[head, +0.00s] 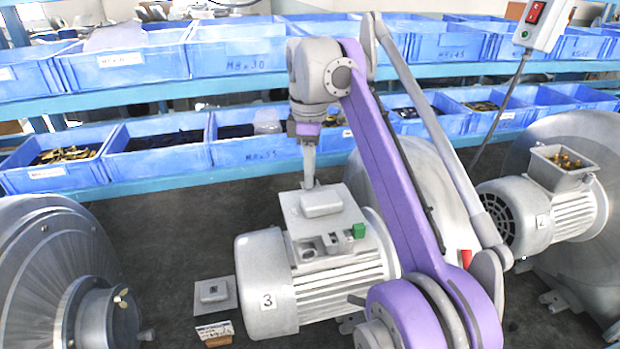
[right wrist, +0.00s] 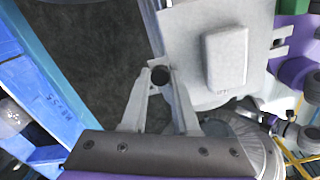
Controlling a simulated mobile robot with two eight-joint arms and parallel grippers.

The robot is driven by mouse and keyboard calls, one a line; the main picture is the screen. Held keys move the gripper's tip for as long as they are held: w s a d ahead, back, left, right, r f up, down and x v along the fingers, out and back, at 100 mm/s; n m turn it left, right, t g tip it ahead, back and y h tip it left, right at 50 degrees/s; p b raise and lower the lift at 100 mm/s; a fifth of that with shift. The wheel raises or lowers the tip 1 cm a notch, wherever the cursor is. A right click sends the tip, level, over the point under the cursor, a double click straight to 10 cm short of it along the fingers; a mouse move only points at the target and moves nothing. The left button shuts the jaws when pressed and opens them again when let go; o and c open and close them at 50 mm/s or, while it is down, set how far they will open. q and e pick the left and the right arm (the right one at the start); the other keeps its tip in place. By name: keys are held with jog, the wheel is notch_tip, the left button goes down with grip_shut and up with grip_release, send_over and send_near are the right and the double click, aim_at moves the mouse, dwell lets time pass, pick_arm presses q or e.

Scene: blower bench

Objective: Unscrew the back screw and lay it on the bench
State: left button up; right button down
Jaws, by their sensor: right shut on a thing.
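A grey motor (head: 264,268) marked 3 stands on the bench, with a flat plate with a raised grey lid (head: 321,204) on top. In the right wrist view the lid (right wrist: 226,58) lies right of my fingers. My right gripper (head: 309,184) points down at the back edge of this plate. In the right wrist view its fingers (right wrist: 160,77) are closed around a dark round screw head (right wrist: 160,75) beside the plate's edge. I cannot tell how far the screw sits in its hole. My left gripper is not in view.
A loose grey cover plate (head: 228,300) lies on the dark bench (head: 165,240) left of the motor, near a small label block (head: 216,340). Large blower housings stand at both sides. Blue bins (head: 155,146) line the shelves behind.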

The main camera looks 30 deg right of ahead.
jog(key=n, duration=0.4)
jog(key=shift+n, duration=0.4)
jog(key=n, duration=0.4)
jog(key=shift+n, duration=0.4)
jog(key=n, duration=0.4)
jog(key=shift+n, duration=0.3)
jog(key=n, duration=0.3)
jog(key=c, duration=1)
grip_release()
jog(key=shift+o, duration=0.2)
